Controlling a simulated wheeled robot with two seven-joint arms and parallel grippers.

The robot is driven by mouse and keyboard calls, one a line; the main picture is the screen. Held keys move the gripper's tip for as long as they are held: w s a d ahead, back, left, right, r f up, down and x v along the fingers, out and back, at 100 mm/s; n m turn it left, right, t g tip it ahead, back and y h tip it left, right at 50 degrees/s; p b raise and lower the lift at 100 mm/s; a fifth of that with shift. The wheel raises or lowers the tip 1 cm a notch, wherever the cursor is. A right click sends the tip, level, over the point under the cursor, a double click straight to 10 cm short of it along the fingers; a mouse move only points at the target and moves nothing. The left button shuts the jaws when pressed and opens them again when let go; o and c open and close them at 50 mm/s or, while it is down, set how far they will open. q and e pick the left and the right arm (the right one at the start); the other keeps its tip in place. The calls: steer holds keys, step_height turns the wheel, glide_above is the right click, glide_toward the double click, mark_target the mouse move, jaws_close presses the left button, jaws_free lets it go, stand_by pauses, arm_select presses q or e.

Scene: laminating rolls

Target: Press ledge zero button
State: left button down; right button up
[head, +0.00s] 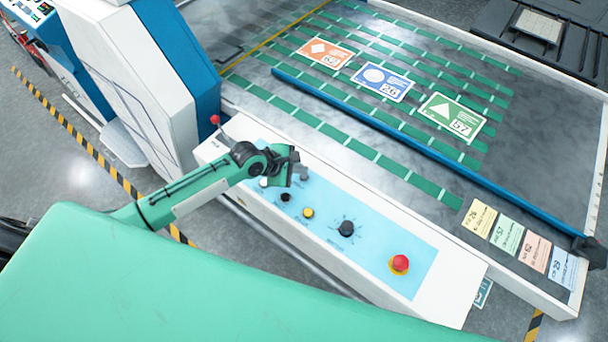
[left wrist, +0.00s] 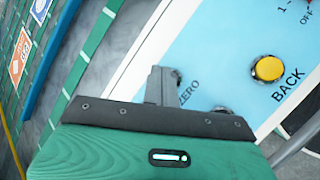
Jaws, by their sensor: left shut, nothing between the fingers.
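The ledge is a long white console (head: 340,262) with a light blue panel of buttons. In the left wrist view the "ZERO" label (left wrist: 189,92) shows on the panel. A dark button (left wrist: 177,76) beside that label is partly covered by my fingers. My left gripper (head: 303,173) is shut and empty, low over the panel's far-left part. It also shows in the left wrist view (left wrist: 160,72), its tips right beside the dark button; I cannot tell whether they touch. In the head view the gripper hides that spot. My right gripper is out of view.
A yellow BACK button (left wrist: 268,68), also in the head view (head: 308,213), sits near the gripper. A black button (head: 285,197), black knob (head: 346,228) and red mushroom button (head: 400,264) line the panel. The machine bed with a blue bar (head: 375,121) lies behind.

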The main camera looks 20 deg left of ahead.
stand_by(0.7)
arm_select(q)
steer(key=shift+f, duration=0.15)
steer(key=shift+f+p, duration=0.25)
steer(key=shift+p, duration=0.05)
steer(key=shift+f, duration=0.45)
stand_by(0.7)
steer(key=shift+r+p, duration=0.85)
steer(key=shift+p, duration=0.35)
